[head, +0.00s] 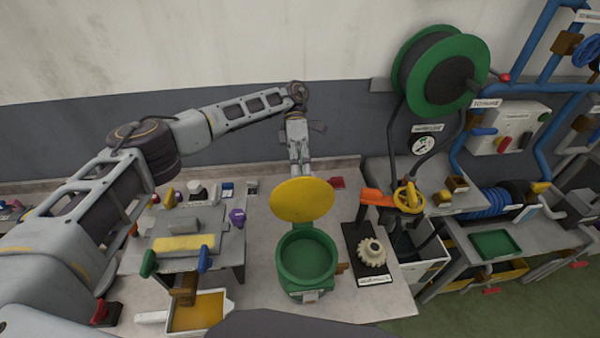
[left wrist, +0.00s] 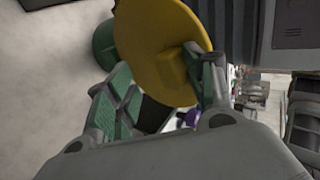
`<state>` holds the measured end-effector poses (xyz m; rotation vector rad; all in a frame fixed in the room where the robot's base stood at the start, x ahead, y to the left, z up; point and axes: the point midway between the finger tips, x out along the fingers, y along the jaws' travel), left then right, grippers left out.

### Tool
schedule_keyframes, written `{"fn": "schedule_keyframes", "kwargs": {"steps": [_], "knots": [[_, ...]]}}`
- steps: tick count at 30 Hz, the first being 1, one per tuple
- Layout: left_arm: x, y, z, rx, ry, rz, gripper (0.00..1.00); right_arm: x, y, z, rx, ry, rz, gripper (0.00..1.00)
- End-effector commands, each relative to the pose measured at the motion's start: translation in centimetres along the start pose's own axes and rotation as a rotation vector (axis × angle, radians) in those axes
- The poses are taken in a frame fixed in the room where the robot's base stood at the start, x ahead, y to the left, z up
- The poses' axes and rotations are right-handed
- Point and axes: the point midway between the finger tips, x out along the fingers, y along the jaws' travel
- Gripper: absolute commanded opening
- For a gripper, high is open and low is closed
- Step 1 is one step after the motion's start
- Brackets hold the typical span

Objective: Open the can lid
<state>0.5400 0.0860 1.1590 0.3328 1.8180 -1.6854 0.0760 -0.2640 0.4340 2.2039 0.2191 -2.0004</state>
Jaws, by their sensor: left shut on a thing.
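The green can (head: 306,260) stands on the table in the middle of the head view, its round top uncovered and its green inside showing. Its yellow lid (head: 303,201) is raised and tilted up at the can's far side. My left gripper (head: 301,170) is behind the lid, its fingertips partly hidden by it in the head view. In the left wrist view, the lid (left wrist: 150,30) shows a block-like yellow handle (left wrist: 172,66) between the green-padded fingers, and my gripper is shut on it. Part of the green can (left wrist: 103,45) shows behind the lid. My right gripper is in neither view.
A gear on a black base (head: 371,253) and an orange-armed stand with a yellow handwheel (head: 408,197) are right of the can. A small bench fixture (head: 185,243) and a tray with yellow contents (head: 197,311) are left. A green reel (head: 440,70) is at the back.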

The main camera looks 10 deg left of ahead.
Motion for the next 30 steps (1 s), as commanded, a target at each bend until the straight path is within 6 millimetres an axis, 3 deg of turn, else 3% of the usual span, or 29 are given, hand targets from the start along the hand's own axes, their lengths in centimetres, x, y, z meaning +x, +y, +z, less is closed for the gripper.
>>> {"fn": "schedule_keyframes", "kwargs": {"steps": [1,3,8,30], "knots": [[1.20,1.13,-0.21,-0.017,0.010,-0.002,0.45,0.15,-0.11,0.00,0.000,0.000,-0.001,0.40],[1.17,1.13,-0.23,-0.018,0.010,-0.002,0.50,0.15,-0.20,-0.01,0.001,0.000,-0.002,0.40],[1.13,1.12,-0.26,-0.020,0.009,-0.002,0.53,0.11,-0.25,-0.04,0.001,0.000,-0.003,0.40],[1.19,0.96,-0.03,-0.021,0.006,-0.002,0.46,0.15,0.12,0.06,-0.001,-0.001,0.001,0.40]]}}
